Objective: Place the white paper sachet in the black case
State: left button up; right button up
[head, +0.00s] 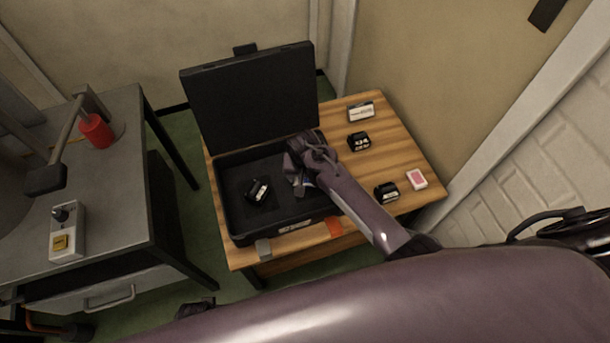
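The black case (232,222) stands on the wooden table with its lid (255,95) raised at the back. My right gripper (300,187) reaches down into the right part of the case. Small pale and blue patches show at its fingertips, too small to tell whether it holds something. A small black item with a white marking (258,191) lies in the case, left of the gripper. I cannot pick out the white paper sachet for sure; the gripper and forearm hide part of the case. My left gripper is not clearly seen.
The wooden table (395,140) holds a white-faced item (361,112), two small black items (358,141) (386,192) and a pink-and-white packet (417,179) right of the case. A grey bench (110,215) with a red cylinder (96,131) stands left, across a gap.

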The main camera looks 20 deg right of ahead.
pick_arm(q)
jog(key=shift+s, duration=0.1)
pick_arm(e)
jog(key=shift+o, duration=0.8)
jog(key=shift+r, duration=0.2)
pick_arm(q)
jog(key=s+a+f+p, duration=0.1)
jog(key=s+f+p, duration=0.2)
jog(key=s, duration=0.2)
jog(key=shift+a+f, duration=0.25)
pick_arm(e)
notch_tip(320, 180, up, 12)
jog(key=s, duration=0.1)
jog(key=shift+s+a, duration=0.3)
jog(key=shift+s, duration=0.05)
jog(key=shift+f, duration=0.1)
